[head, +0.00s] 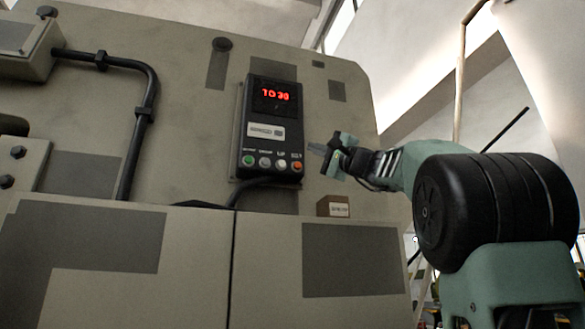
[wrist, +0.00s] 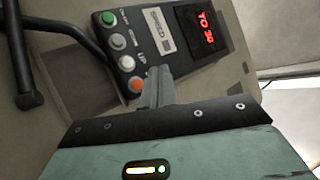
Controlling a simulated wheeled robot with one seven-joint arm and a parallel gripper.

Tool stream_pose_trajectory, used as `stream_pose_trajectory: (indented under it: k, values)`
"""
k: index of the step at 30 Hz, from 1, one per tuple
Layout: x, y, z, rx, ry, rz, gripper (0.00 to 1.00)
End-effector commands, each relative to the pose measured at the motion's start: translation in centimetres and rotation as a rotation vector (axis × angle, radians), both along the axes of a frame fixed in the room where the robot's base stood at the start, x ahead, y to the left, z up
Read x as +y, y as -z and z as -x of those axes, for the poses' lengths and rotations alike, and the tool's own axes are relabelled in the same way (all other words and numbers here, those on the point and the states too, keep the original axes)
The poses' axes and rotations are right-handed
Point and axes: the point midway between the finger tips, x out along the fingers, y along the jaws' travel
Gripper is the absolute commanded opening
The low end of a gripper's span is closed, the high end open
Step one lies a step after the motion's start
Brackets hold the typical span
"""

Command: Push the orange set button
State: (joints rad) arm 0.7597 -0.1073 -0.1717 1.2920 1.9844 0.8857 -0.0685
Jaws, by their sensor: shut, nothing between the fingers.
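The orange set button (head: 297,165) is the rightmost button in the bottom row of a black control box on the machine's face. In the wrist view the orange button (wrist: 136,84) shows just left of the fingers. My gripper (head: 313,148) is shut and empty, pointing left at the box's lower right side. In the wrist view my gripper's fingertips (wrist: 157,72) lie together beside the orange button. I cannot tell whether they touch it. The control box (head: 271,106) has a red lit display (head: 275,95) that seems to read "TO 30".
Other buttons share the row: a green one (head: 248,160), a grey one (head: 265,162) and a white one (head: 281,164). A small brown box (head: 333,207) sits on the ledge below. A black cable (head: 245,187) leaves the control box's bottom. A black conduit (head: 139,130) runs at left.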

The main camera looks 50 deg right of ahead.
Motion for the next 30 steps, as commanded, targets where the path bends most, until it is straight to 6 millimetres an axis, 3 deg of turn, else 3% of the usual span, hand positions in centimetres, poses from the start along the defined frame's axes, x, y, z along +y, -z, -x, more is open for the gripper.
stream_pose_trajectory:
  k: [11, 24, 30]
  values:
    - [-0.6, -0.1, -1.1, 0.003, -0.003, -0.003, 0.00]
    - [-3.6, 0.1, -5.9, 0.003, -0.002, -0.002, 0.00]
    - [-4.4, 0.1, -7.3, 0.003, -0.001, -0.002, 0.00]
